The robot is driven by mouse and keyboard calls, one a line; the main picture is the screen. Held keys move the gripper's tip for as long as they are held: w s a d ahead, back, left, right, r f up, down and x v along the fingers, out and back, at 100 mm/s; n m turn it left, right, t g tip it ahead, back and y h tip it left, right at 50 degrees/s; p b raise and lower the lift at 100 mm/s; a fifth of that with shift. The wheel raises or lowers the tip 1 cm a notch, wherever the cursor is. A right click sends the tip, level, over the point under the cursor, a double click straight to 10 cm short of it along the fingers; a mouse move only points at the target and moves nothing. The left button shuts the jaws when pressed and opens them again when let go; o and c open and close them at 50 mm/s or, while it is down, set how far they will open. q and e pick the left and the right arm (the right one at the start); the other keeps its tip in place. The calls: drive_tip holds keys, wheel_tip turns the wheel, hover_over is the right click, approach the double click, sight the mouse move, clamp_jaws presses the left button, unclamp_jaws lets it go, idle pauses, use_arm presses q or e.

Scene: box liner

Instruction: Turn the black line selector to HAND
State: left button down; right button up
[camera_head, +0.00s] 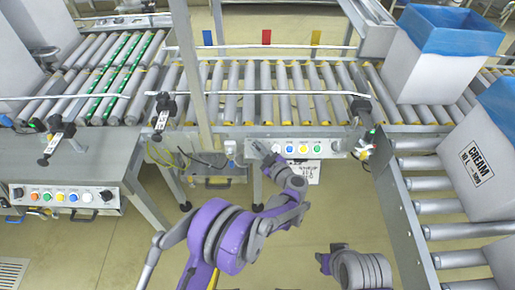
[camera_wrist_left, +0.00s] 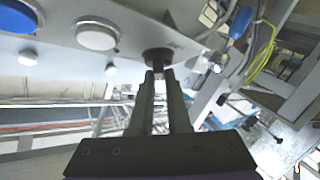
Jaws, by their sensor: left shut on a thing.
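The control panel (camera_head: 311,148) is a light strip with round coloured buttons on the front of the middle conveyor. My left gripper (camera_head: 261,150) is at the left end of this panel, and its fingers reach its face. In the left wrist view, the two fingers (camera_wrist_left: 156,85) are shut on the black line selector (camera_wrist_left: 157,56), a dark round knob on the panel's underside edge in that picture. The gripper hides the selector in the head view, and its pointer and the HAND label cannot be read. My right arm shows at the bottom; its fingers cannot be made out.
A second panel (camera_head: 64,196) with coloured buttons and a black knob is at the left. White boxes with blue liners (camera_head: 453,30) stand on the rollers at the right. The floor in front is clear.

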idle(0.4)
use_arm(q)
drive_tip(key=c, duration=0.9)
unclamp_jaws()
drive_tip(key=shift+w+f, duration=0.1)
drive_tip(key=p+v, duration=0.1)
drive_tip(key=v, duration=0.9)
drive_tip(key=shift+s+d, duration=0.3)
